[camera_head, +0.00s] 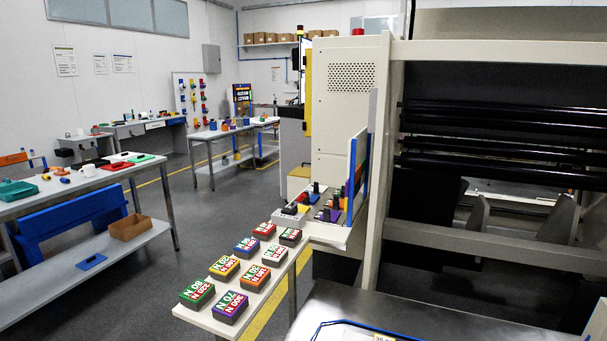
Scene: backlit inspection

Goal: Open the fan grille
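No fan grille can be made out for certain. A patch of small round holes (351,77) shows high on the beige machine cabinet (343,120) in the middle of the head view. I cannot tell whether this is the fan grille; it looks flush with the panel. My gripper is not in view.
A narrow shelf (218,328) with several coloured labelled blocks juts out in front of the cabinet. A large machine with dark rollers (500,145) fills the right. A workbench (60,190) stands at left. Open grey floor (180,235) lies between the bench and the shelf.

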